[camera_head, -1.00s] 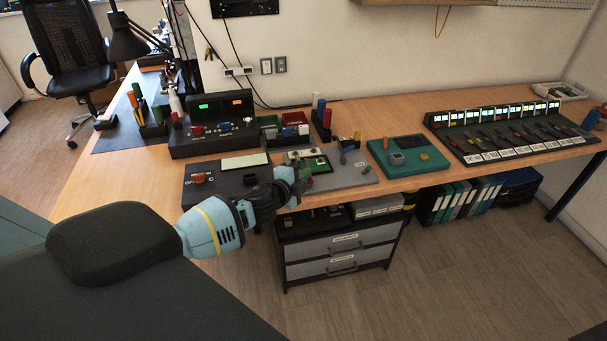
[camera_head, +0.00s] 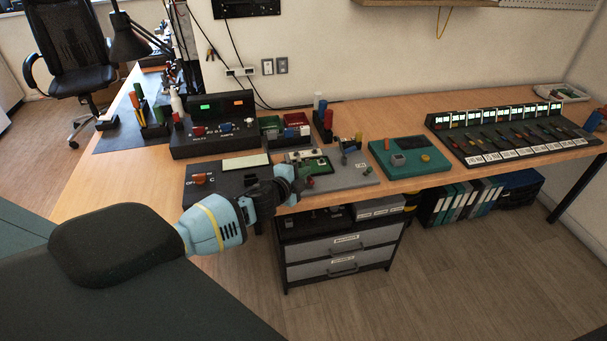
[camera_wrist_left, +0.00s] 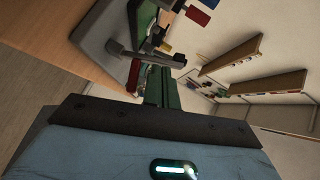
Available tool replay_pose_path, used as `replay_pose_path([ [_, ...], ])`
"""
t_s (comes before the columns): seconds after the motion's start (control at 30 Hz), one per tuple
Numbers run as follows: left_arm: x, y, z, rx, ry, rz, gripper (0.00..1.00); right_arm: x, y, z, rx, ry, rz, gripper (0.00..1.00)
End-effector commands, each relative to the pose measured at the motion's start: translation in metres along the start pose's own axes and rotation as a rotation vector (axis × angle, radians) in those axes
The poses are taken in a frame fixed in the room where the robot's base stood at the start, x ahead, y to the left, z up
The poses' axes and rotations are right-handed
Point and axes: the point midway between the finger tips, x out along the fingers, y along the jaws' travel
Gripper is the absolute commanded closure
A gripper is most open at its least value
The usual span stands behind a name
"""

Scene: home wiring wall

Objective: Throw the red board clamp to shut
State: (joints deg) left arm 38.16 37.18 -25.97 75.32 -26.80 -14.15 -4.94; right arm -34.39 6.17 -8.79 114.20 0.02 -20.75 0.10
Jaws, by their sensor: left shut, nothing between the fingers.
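The grey clamp fixture (camera_head: 352,177) with a green board (camera_head: 318,164) sits at the front edge of the workbench. My left gripper (camera_head: 300,187) is at its front left corner, fingers shut and empty. In the left wrist view the shut green fingers (camera_wrist_left: 160,88) point at the fixture. A grey lever arm (camera_wrist_left: 140,54) crosses just beyond the fingertips. A narrow dark red part (camera_wrist_left: 132,76), perhaps the red clamp's handle, lies just left of the fingers; I cannot tell whether they touch. My gripper hides part of the fixture in the head view. My right gripper is out of view.
A black box with an orange knob (camera_head: 200,179) stands left of the fixture. A teal box (camera_head: 408,156) stands to its right. Bins and a control panel (camera_head: 212,128) are behind. A drawer cabinet (camera_head: 340,255) is under the bench. Bare wood lies around the teal box.

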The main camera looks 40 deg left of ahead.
Motion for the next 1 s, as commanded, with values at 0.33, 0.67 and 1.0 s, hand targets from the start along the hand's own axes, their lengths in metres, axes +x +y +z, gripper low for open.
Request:
replay_pose_path([
  [0.33, 0.003, -0.003, 0.003, 0.000, -0.001, -0.001, 1.00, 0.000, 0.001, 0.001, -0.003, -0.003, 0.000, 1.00],
  [0.67, 0.010, -0.009, 0.010, -0.001, -0.002, -0.003, 1.00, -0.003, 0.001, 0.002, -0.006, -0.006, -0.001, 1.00],
  [1.0, 0.021, -0.010, 0.021, 0.001, -0.002, 0.000, 1.00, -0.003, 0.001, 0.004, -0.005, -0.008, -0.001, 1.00],
])
